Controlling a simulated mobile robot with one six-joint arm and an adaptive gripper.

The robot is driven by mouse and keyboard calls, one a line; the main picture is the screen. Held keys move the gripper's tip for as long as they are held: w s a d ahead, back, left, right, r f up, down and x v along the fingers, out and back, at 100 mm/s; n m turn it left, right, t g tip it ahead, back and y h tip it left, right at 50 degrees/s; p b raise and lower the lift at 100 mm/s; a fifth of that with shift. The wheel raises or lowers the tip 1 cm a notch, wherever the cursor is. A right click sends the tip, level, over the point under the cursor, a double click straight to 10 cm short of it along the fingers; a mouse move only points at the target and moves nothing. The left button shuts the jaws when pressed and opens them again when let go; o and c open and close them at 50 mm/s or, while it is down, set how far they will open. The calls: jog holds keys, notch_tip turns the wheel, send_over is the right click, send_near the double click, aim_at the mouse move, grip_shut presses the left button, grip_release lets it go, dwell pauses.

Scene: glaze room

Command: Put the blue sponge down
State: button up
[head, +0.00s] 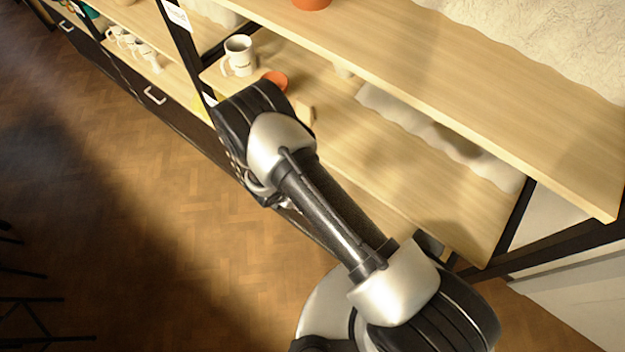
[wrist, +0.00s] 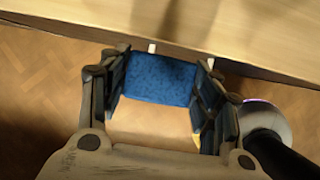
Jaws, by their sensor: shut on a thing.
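The blue sponge (wrist: 158,80) is between the fingers of my gripper (wrist: 160,85) in the wrist view. My gripper is shut on it, with a finger pad at each side. Beyond the sponge, the edge of a light wooden shelf (wrist: 240,35) crosses the top of the wrist view. I cannot tell how high the sponge is relative to that shelf. In the head view my arm hides the gripper and the sponge.
On the lower shelf (head: 420,185) in the head view stand a white mug (head: 239,56), an orange-red bowl (head: 275,79) and a small wooden block (head: 305,111). The upper shelf (head: 440,60) overhangs it. More mugs (head: 135,47) stand at far left. The shelf's right part looks clear.

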jog(key=w+d, duration=0.4)
jog(key=w, duration=0.1)
jog(key=w+d+b, duration=0.1)
jog(key=w, duration=0.1)
jog(key=shift+w+d, duration=0.3)
jog(key=shift+d, duration=0.1)
jog(key=shift+f+b, duration=0.75)
jog(key=shift+f, duration=1)
jog(key=shift+f, duration=0.2)
jog(key=o, duration=0.9)
jog(key=shift+o, duration=0.2)
jog(key=p+v, duration=0.2)
jog(key=v, duration=0.6)
